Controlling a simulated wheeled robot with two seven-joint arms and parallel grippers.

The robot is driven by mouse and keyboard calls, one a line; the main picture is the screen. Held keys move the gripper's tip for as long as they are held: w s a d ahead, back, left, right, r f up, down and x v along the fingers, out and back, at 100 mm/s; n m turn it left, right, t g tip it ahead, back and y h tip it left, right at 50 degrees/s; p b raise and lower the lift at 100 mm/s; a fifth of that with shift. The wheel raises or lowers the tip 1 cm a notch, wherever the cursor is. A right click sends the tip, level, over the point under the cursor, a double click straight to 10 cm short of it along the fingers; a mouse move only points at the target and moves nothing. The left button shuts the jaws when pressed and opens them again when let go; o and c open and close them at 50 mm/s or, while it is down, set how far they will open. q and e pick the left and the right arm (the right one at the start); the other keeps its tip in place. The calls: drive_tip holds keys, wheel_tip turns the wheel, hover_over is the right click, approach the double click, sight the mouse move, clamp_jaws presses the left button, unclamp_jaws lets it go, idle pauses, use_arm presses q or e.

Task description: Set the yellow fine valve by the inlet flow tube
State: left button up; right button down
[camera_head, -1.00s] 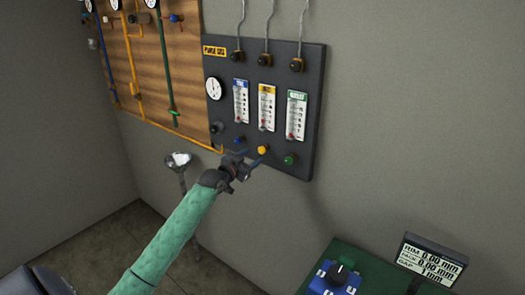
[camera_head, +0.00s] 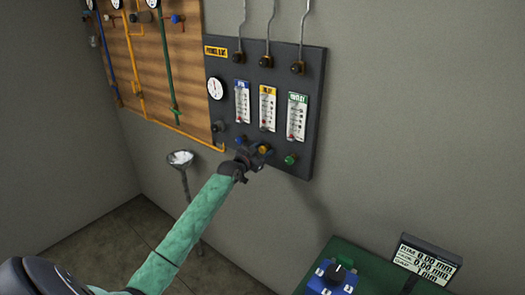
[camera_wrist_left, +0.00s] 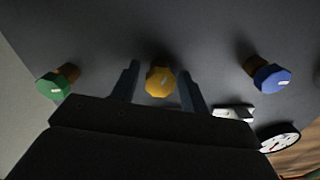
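The yellow fine valve knob (camera_wrist_left: 161,82) sits on the dark purge panel (camera_head: 312,110), below the yellow-labelled flow tube (camera_head: 268,108). In the head view the knob (camera_head: 264,149) shows just past my gripper. My left gripper (camera_wrist_left: 159,85) is open, its two fingers on either side of the yellow knob. A gap shows between the knob and each finger in the wrist view; contact cannot be told. In the head view my left gripper (camera_head: 258,154) is at the panel's lower edge. The float reading is too small to read. My right gripper is not in view.
A blue knob (camera_wrist_left: 271,78) and a green knob (camera_wrist_left: 54,86) flank the yellow one. A gauge (camera_head: 215,88) is on the panel's left. A funnel on a stand (camera_head: 181,158) is left of my arm. A blue device (camera_head: 333,278) and display (camera_head: 428,262) are at lower right.

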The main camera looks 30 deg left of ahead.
use_arm(q)
drive_tip(key=c, duration=0.7)
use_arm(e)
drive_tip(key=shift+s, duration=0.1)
use_arm(q)
drive_tip(key=shift+n, duration=0.4)
drive_tip(key=shift+n+b, duration=0.3)
drive_tip(key=shift+n, duration=1.1)
drive_tip(key=n, duration=0.2)
drive_tip(key=shift+n, duration=3.1)
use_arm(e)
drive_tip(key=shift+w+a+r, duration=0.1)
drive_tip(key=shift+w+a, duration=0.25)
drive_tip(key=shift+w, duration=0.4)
